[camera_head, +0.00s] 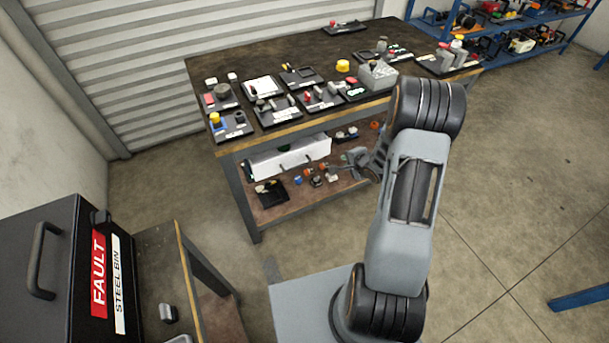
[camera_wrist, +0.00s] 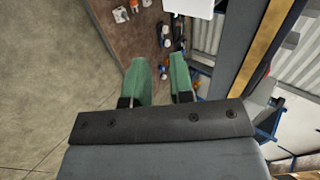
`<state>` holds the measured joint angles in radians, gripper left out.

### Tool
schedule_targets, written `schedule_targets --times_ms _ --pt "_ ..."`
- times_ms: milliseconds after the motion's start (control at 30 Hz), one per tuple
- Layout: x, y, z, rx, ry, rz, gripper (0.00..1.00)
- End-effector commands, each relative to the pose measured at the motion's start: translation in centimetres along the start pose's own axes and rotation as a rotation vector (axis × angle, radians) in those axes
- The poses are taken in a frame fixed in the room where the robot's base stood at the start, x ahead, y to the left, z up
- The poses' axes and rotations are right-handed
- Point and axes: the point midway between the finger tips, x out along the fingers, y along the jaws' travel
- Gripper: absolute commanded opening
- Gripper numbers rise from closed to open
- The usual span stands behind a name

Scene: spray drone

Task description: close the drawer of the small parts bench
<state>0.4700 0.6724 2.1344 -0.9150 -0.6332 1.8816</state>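The small parts bench (camera_head: 290,62) has a dark top with a wooden edge. A long white box-like front (camera_head: 290,158), seemingly the drawer, is under the near edge of the top. How far out it is I cannot tell. Part of a white panel (camera_wrist: 190,8), perhaps the same drawer, shows at the top of the wrist view. My gripper (camera_wrist: 161,68) has two green fingers apart with nothing held between them. In the head view it is low beside the bench, right of the white front, its fingertips hard to make out.
Black trays with small parts (camera_head: 272,112) cover the bench top. A lower shelf (camera_head: 290,203) holds a black tray (camera_head: 270,193) and loose parts. A black steel bin (camera_head: 40,270) stands at lower left. A blue rack (camera_head: 480,25) is at back right. The floor at right is mostly clear.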

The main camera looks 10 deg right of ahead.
Motion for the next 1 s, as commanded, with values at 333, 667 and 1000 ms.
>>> schedule_targets --times_ms 333,667,1000 --pt "4.1 5.8 4.5 -0.073 -0.148 -0.237 0.22" --pt "1.0 4.4 9.8 -0.077 -0.37 -0.464 0.22" --pt "4.3 2.4 11.7 -0.073 -0.391 -0.491 0.22"
